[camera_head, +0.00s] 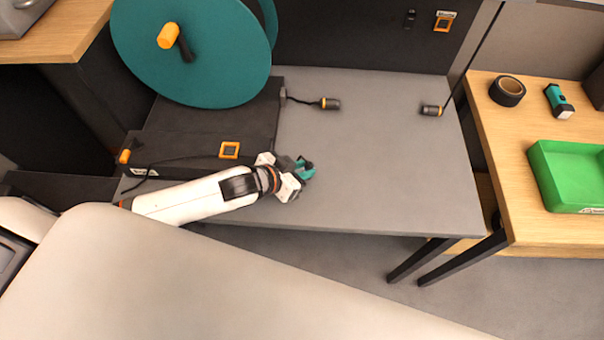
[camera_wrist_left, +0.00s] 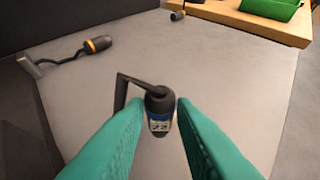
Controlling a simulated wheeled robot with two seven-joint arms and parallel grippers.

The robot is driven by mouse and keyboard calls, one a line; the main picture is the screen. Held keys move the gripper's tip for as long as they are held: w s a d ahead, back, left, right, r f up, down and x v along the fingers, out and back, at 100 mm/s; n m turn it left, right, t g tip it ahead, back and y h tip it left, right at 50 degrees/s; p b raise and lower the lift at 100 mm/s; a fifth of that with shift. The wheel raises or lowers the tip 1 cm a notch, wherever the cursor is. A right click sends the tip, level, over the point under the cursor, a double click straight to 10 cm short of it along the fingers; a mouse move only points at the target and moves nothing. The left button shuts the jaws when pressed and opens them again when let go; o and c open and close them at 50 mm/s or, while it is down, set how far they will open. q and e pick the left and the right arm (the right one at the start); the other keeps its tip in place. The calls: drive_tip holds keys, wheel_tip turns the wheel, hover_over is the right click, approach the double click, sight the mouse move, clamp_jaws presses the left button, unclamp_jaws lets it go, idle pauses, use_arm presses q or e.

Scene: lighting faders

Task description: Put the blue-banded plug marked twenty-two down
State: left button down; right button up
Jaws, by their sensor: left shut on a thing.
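The blue-banded plug (camera_wrist_left: 159,110) is dark, with a label that reads 22, and sits between the teal fingers of my left gripper (camera_wrist_left: 160,104) in the left wrist view. A bent dark cable runs from it toward the left. In the head view my left gripper (camera_head: 306,170) is over the front middle of the grey table (camera_head: 390,180), and its fingers hide the plug. I cannot tell whether the plug touches the table. My right gripper is not in view.
Two yellow-banded plugs, one (camera_head: 330,103) by the reel and one (camera_head: 431,110) near the right edge, lie on the table. A teal cable reel (camera_head: 215,60) stands at the back left. A green tray (camera_head: 560,180) is on the wooden bench. The table's right half is mostly clear.

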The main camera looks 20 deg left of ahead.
use_arm(q)
drive_tip(key=shift+f, duration=1.35)
drive_tip(key=shift+f, duration=0.3)
drive_tip(key=c, duration=1.2)
unclamp_jaws()
drive_tip(key=shift+r, duration=0.1)
drive_tip(key=shift+r, duration=0.35)
drive_tip(key=v, duration=1.2)
drive_tip(key=shift+b, duration=0.35)
